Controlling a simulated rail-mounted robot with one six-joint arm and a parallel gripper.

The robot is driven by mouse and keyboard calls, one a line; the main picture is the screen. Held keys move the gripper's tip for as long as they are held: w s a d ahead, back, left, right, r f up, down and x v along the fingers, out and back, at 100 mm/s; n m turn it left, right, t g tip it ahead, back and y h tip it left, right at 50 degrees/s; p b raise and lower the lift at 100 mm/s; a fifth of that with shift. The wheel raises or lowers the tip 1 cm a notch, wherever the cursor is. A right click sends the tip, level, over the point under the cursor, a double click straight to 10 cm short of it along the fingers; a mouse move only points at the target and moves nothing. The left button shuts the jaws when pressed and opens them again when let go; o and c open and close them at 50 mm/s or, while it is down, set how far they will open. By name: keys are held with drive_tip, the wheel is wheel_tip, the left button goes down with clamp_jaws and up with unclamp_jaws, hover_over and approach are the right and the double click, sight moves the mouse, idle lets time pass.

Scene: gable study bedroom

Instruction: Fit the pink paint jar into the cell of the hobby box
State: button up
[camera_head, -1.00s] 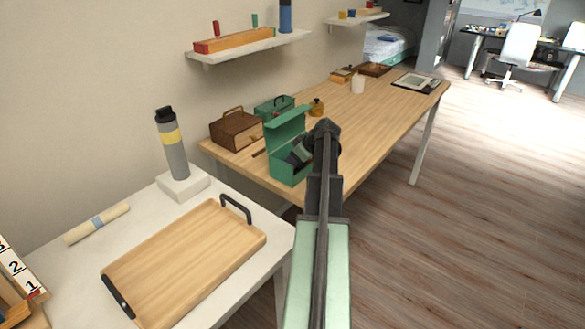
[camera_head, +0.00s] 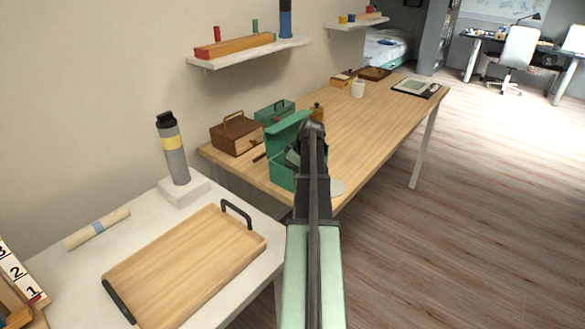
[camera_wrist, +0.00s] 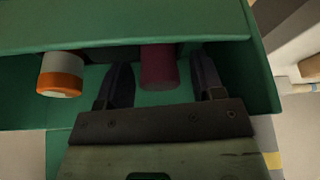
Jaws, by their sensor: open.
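The hobby box is likely the open green box (camera_head: 284,172) at the near end of the wooden table; its raised lid (camera_head: 287,132) leans at the back. The wrist view looks into green walls (camera_wrist: 255,75). The pink paint jar is likely the dark pink cylinder (camera_wrist: 158,68), in shadow between my fingers. My gripper (camera_wrist: 161,80) is open, with a finger on each side of the jar and visible gaps. An orange and white jar (camera_wrist: 60,75) is left of the left finger. The cell is not clearly visible. In the head view my arm hides the fingers.
A pale round disc (camera_head: 337,187) lies at the table's near edge. The table's right half (camera_head: 390,125) is mostly clear.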

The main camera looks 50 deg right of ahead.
drive_tip(key=shift+r, duration=0.1)
drive_tip(key=shift+r+p, duration=0.35)
drive_tip(key=shift+p, duration=0.1)
drive_tip(key=p+v, duration=1)
drive_tip(key=v, duration=0.1)
drive_tip(key=shift+s, duration=0.25)
drive_tip(key=shift+r, duration=0.1)
